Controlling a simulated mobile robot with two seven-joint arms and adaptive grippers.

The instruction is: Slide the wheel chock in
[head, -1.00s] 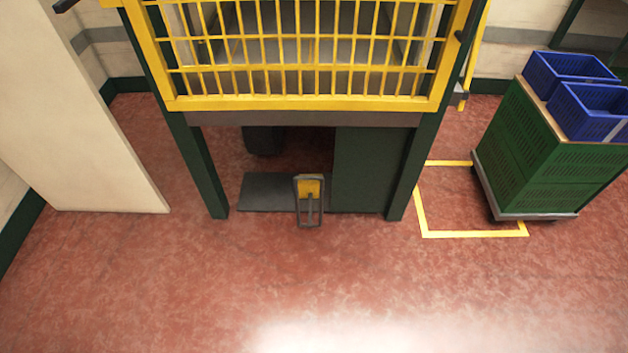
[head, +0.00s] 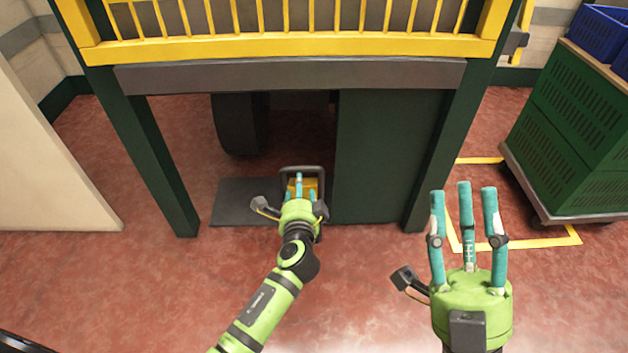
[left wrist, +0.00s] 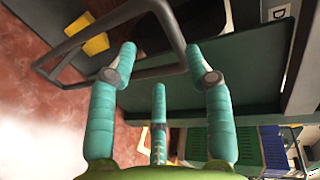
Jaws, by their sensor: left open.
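The wheel chock shows as a yellow block with a dark grey handle frame (head: 302,169), low at the opening under the yellow-railed structure. In the left wrist view, its grey handle (left wrist: 102,22) crosses close to the teal fingertips, with yellow parts (left wrist: 96,45) beyond. My left gripper (head: 300,186) is at the chock and covers much of it; its fingers are open. I cannot tell whether they touch the handle. My right gripper (head: 464,192) is open and empty, fingers pointing forward, to the right of the structure's opening.
A dark wheel-like shape (head: 240,125) sits under the structure, behind a grey floor plate (head: 238,205). A green panel (head: 385,150) and green legs (head: 150,160) bound the opening. Green crates (head: 570,140) on a trolley stand at right. A pale panel (head: 45,170) stands at left.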

